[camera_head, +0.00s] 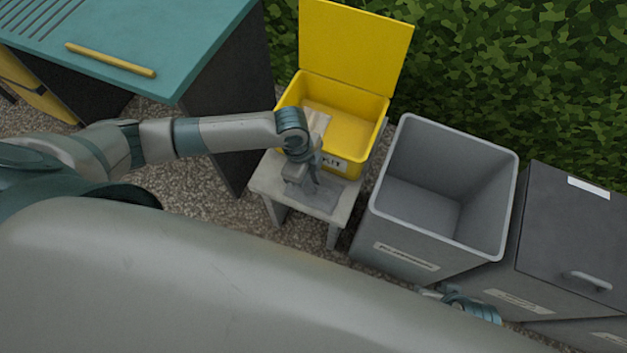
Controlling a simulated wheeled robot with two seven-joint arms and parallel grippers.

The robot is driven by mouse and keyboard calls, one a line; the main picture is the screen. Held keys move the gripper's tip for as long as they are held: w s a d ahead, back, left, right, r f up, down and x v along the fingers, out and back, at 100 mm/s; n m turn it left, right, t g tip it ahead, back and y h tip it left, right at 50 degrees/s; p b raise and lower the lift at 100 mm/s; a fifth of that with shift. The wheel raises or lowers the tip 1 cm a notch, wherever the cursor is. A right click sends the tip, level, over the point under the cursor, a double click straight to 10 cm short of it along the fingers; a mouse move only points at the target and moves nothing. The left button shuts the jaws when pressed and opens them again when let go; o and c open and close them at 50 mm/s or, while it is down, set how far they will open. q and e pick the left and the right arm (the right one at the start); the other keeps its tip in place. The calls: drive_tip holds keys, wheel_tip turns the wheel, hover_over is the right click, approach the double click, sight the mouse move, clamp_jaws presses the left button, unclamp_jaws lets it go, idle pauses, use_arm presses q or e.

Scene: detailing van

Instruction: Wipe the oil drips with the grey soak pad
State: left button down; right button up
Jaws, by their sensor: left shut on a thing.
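My left gripper (302,178) points down over a small pale stool (265,182), in front of an open yellow kit box. It is shut on a grey piece that looks like the soak pad (320,198), low at the stool's top. The fingers cover part of the pad, and I cannot tell whether it touches the stool. No oil drips can be made out; the gripper and pad hide part of the stool top. A little of my right arm's end (468,306) shows at the lower right, its jaws not clear.
The yellow box (352,128), lid up, stands at the stool's back with a pale item (316,118) in it. An open, empty grey bin (428,205) is to the right, beside a dark lidded cabinet (575,225). A teal-topped bench (150,45) is at the left.

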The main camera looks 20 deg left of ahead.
use_arm(q)
drive_tip(key=shift+a+f, duration=0.1)
drive_tip(key=shift+a, duration=0.9)
drive_tip(key=shift+a, duration=0.15)
drive_tip(key=shift+a+p, duration=0.65)
drive_tip(key=shift+a, duration=0.4)
drive_tip(key=shift+a, duration=1.1)
drive_tip(key=shift+a, duration=0.15)
drive_tip(key=shift+a+p, duration=0.5)
drive_tip(key=shift+a, duration=0.55)
